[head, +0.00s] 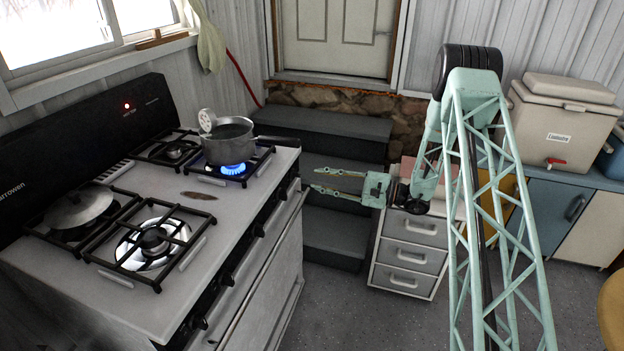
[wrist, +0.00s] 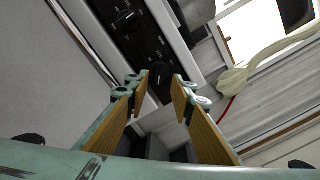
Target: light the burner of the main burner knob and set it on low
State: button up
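The stove (head: 190,250) stands at the left with its black knob panel along its front edge. A blue flame burns at the burner under the saucepan (head: 232,146); no flame shows at the other burners. Which knob is the main burner knob cannot be told. My gripper (head: 316,179) is open and empty in front of the stove's right end, its fingers pointing at it. In the wrist view a black knob (wrist: 158,72) shows on the black panel (wrist: 128,22), between and beyond my open fingertips (wrist: 161,79). The knob markings are too small to read.
Dark steps (head: 330,130) rise to a door behind my gripper. A drawer cabinet (head: 412,255) stands right of it. Floor in front is clear.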

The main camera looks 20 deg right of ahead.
jog(key=shift+v, duration=2.7)
jog(key=s+a+r+n+g+h, duration=0.1)
jog(key=s+a+r+n+g, duration=0.35)
jog(key=s+a+r, duration=0.55)
jog(key=s+a+r+n+g+h, duration=0.1)
jog(key=s+a+r+n+g, duration=0.3)
jog(key=s+a+r, duration=0.55)
jog(key=s+r+n+g+h, duration=0.1)
jog(key=s+r+h, duration=0.2)
jog(key=s+r, duration=0.35)
jog(key=s+r+n+g+h, duration=0.1)
jog(key=s+r+h, duration=0.15)
jog(key=s, duration=0.75)
jog(key=s+d+r+n+t+h, duration=0.2)
jog(key=s+d+r+h, duration=0.1)
jog(key=s, duration=0.8)
jog(key=s+d+r+n+t+h, duration=0.2)
jog(key=s+d, duration=0.4)
jog(key=s, duration=0.4)
jog(key=shift+s+r+t+h+p, duration=0.4)
jog(key=shift+r+h, duration=0.1)
jog(key=shift+h, duration=0.75)
